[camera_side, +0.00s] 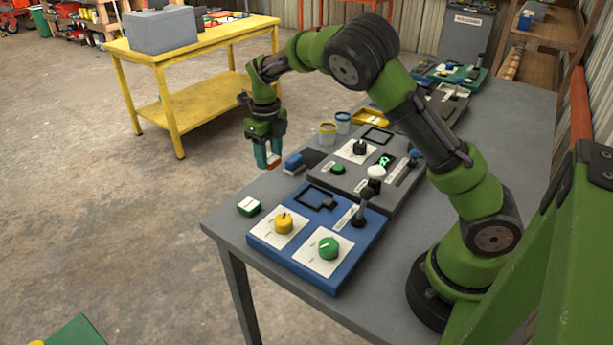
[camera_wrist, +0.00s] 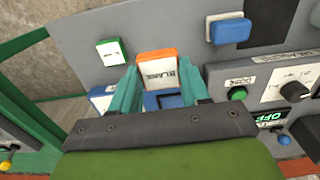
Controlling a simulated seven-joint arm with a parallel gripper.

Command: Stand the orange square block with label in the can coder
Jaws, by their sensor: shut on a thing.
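My gripper (camera_side: 268,163) hangs over the left edge of the grey table, its teal fingers shut on the orange block. The orange block (camera_wrist: 157,68) has a white face with a dark printed label, partly legible; it also shows between the fingertips in the side view (camera_side: 273,160). It is held above the table, apart from the panels. A grey panel (camera_side: 345,181) has a black knob, a green button and a lit green display. A blue panel (camera_side: 262,236) has yellow and green knobs and a dark square frame. I cannot tell which device is the can coder.
A green block with a white top (camera_side: 249,206) and a blue block (camera_side: 293,163) lie near the table edge. Two small cups (camera_side: 327,133) stand behind the grey panel. A yellow bench (camera_side: 205,97) stands apart. Upright levers rise from the panels.

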